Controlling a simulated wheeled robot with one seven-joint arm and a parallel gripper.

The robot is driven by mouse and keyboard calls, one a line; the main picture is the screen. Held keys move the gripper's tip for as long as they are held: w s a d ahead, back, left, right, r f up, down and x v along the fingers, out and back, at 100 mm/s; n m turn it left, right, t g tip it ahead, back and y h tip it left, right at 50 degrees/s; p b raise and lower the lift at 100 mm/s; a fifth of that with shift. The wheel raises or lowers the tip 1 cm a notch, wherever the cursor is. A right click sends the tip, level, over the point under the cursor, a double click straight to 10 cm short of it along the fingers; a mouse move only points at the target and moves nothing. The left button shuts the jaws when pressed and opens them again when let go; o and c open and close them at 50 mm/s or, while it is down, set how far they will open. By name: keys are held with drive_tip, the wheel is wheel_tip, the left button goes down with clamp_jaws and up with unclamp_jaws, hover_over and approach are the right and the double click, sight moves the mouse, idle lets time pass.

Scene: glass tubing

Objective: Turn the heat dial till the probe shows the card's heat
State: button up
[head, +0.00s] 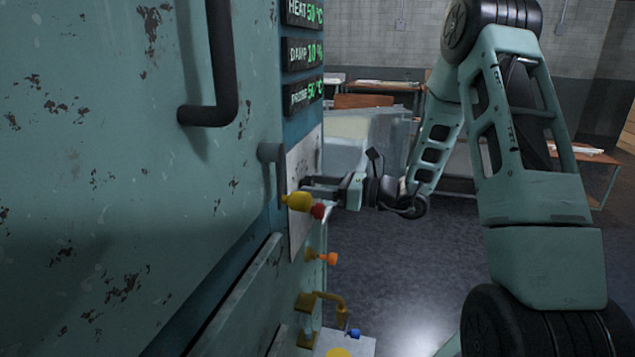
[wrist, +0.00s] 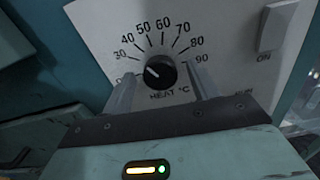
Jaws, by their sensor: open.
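The heat dial (wrist: 160,73) is a black round knob with a white pointer on a pale panel (wrist: 100,20), marked from about 30 to 90. Its pointer is turned to the upper left, near the 30 side. My gripper (wrist: 162,78) is open, one finger on each side of the dial; I cannot tell if they touch it. In the head view my gripper (head: 312,190) is at the panel and hides the dial. The probe display (head: 304,93) seems to read 50 °C, and the heat display (head: 304,13) also about 50 °C. No card is visible.
A yellow knob (head: 299,201) and a red knob (head: 318,211) sit close below my gripper. An orange tap (head: 328,258) and a brass pipe (head: 330,298) are lower. A pale ON switch (wrist: 278,25) is right of the dial. The dark floor (head: 400,290) is open.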

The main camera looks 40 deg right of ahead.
drive_tip(key=shift+w, duration=0.1)
drive_tip(key=c, duration=1)
drive_tip(key=shift+r+m+p, duration=0.1)
drive_tip(key=shift+m+p, duration=0.65)
drive_tip(key=shift+m, duration=0.45)
drive_tip(key=o, duration=1)
